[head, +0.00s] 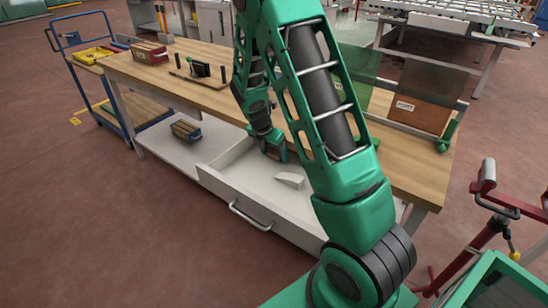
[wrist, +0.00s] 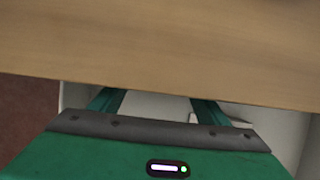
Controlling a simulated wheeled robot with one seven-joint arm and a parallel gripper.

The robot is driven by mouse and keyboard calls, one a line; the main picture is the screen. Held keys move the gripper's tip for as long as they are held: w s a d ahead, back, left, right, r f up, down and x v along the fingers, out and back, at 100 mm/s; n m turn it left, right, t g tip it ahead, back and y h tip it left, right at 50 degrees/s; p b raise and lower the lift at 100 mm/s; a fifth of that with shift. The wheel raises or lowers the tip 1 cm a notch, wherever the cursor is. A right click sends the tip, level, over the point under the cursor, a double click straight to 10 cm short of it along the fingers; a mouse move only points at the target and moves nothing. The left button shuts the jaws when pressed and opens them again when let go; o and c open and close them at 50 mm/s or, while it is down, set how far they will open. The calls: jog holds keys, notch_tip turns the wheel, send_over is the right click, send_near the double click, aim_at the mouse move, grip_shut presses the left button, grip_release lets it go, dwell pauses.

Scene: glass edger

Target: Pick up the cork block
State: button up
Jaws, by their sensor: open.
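I cannot make out a cork-coloured block in either view. My gripper (head: 274,154) is low over the open white drawer (head: 225,180), close to the bench's front edge. In the wrist view my gripper (wrist: 155,103) has its two fingers apart with nothing seen between them, and the tabletop edge hides their tips. A pale wedge-like piece (head: 290,180) lies in the drawer, just in front and to the right of the gripper; a pale edge near the right finger (wrist: 235,123) may be the same piece. My arm hides part of the drawer.
The wooden bench top (head: 200,95) overhangs the back of the drawer. On it stand a red box (head: 150,52) and a brown panel (head: 420,112). A small box (head: 186,131) sits on the lower shelf. A blue trolley (head: 85,60) stands left.

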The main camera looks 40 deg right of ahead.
jog(key=shift+c, duration=0.6)
jog(key=c, duration=1)
